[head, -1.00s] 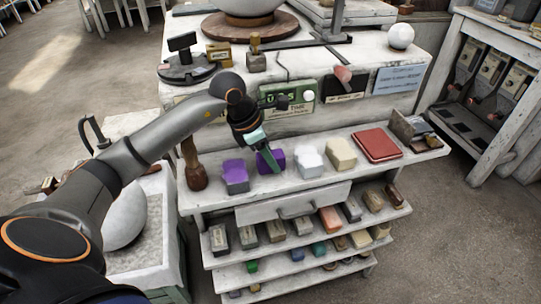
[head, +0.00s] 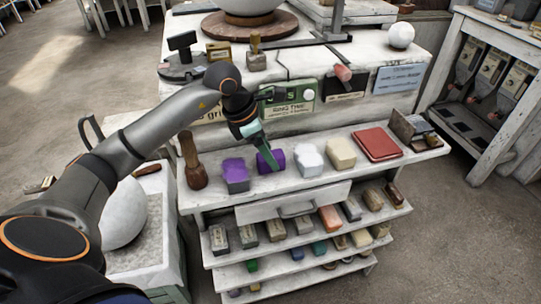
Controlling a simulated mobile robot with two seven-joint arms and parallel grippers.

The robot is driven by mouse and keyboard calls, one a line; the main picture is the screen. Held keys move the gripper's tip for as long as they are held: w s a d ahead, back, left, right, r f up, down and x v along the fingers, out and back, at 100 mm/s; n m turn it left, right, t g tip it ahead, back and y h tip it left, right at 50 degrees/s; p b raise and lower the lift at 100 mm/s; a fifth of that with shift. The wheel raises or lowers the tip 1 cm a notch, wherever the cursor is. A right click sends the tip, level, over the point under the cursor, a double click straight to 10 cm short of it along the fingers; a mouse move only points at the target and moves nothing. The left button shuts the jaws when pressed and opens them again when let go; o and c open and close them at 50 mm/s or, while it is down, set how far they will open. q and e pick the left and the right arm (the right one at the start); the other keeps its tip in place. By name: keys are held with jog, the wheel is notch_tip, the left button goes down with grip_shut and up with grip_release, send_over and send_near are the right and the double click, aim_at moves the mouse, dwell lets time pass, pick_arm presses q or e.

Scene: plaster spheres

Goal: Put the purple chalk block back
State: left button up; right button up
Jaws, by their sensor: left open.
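Two purple chalk blocks stand on the top shelf of the white bench. The left one (head: 235,172) has a greyish lower front. The other purple block (head: 277,159) is to its right, partly hidden behind my left gripper (head: 268,158). The gripper's green fingers point down in front of this right block. The gripper is open. I cannot tell whether the fingers touch the block or straddle it. My right gripper is not in view.
A white block (head: 309,160), a cream block (head: 341,153) and a red book-like slab (head: 377,145) stand to the right on the same shelf. A wooden mallet (head: 193,165) stands at its left end. Lower shelves (head: 225,258) hold several small blocks.

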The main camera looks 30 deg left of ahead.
pick_arm(q)
jog(key=v, duration=1)
jog(key=shift+c, duration=0.2)
dwell(1.6)
